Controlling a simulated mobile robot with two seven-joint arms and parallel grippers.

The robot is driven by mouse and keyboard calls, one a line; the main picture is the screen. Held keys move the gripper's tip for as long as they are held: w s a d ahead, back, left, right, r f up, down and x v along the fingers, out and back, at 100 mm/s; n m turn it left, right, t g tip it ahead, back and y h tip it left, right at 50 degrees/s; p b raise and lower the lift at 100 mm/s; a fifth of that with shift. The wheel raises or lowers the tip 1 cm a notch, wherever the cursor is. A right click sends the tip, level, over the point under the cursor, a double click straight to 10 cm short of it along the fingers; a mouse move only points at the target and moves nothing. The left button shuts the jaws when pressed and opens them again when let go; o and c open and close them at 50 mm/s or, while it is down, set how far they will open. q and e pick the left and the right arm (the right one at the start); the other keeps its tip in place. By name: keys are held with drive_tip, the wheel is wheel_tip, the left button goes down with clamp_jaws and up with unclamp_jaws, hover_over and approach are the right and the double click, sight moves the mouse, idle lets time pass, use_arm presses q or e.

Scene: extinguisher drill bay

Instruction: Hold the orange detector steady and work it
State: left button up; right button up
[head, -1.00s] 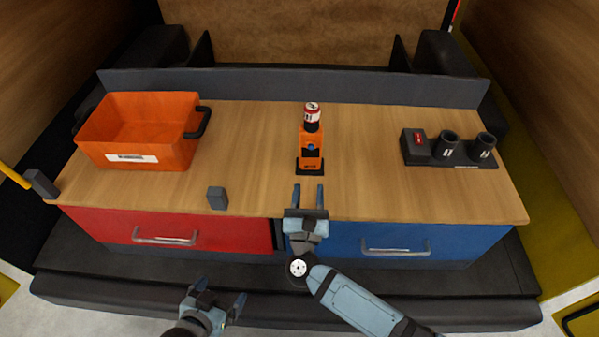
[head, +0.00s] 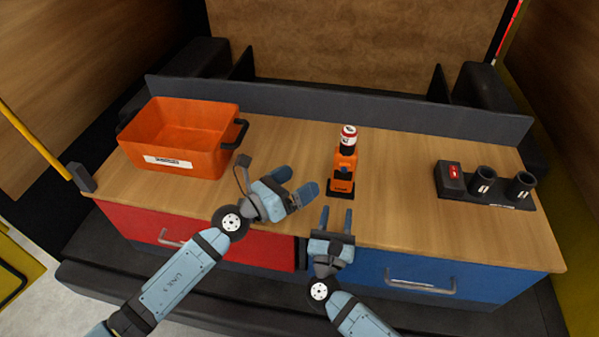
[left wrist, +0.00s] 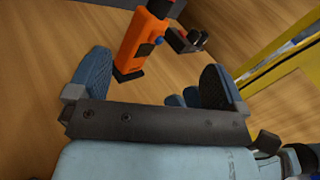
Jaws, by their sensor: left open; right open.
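The orange detector (head: 342,172) stands upright on a small dark base near the middle of the bench, with a blue button on its front and a red-and-white can-like top (head: 348,137). My left gripper (head: 298,186) is open and empty, just left of the detector, its fingers pointing towards it. In the left wrist view the detector (left wrist: 142,42) shows beyond and between the open fingers; its top is cut off by the frame edge. My right gripper (head: 336,214) is open and empty in front of the detector's base, near the bench's front edge.
An orange bin (head: 205,157) stands at the left back. A dark holder (head: 480,199) with two cups and a red-marked box is at the right. A small grey block (head: 80,177) is at the left corner. Bench between detector and holder is clear.

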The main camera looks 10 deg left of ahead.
sight(342, 152)
use_arm(q)
drive_tip(key=w+d+m, duration=0.1)
drive_tip(key=w+d, duration=0.2)
drive_tip(key=w, duration=0.1)
drive_tip(key=w+d+m, duration=0.2)
drive_tip(key=w+d, duration=0.1)
drive_tip(key=w, duration=0.1)
drive_tip(key=w+d+r+m+g, duration=0.1)
drive_tip(key=w+d, duration=0.3)
drive_tip(key=shift+s, duration=0.1)
drive_tip(key=c, duration=0.9)
drive_tip(key=o, duration=1)
drive_tip(key=shift+c, duration=0.2)
drive_tip(key=shift+f, duration=0.1)
